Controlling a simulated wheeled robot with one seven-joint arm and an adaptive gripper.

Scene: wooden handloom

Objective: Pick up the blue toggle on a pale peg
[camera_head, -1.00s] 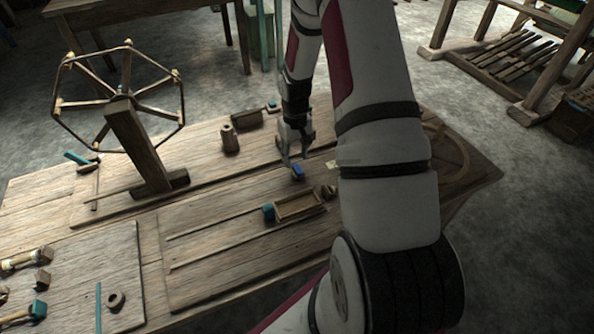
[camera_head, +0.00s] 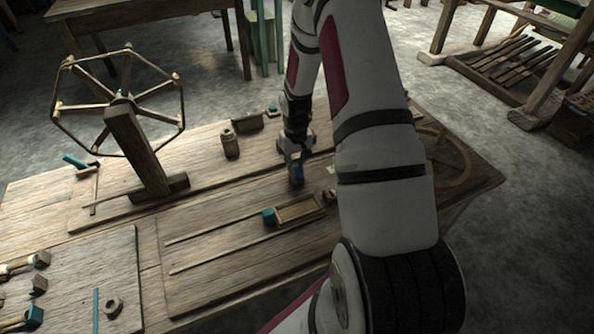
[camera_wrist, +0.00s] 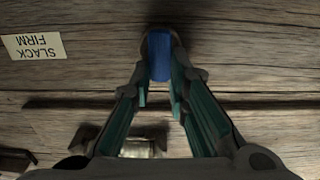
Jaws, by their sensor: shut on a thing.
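The blue toggle (camera_wrist: 159,55) is between the fingertips of my gripper (camera_wrist: 160,62) in the wrist view. My gripper is shut on it, with a finger against each side. In the head view my gripper (camera_head: 297,176) points down at the wooden table, and the blue toggle (camera_head: 299,171) is a small dark blue patch at its tips. I cannot tell whether the toggle touches the table. The pale peg cannot be made out under the toggle.
A card reading "SLACK FIRM" (camera_wrist: 33,46) lies left in the wrist view. A shallow wooden tray (camera_head: 300,212) with a teal piece (camera_head: 268,216) is in front. A wooden spool (camera_head: 229,145) and a spoked wheel (camera_head: 120,97) stand to the left.

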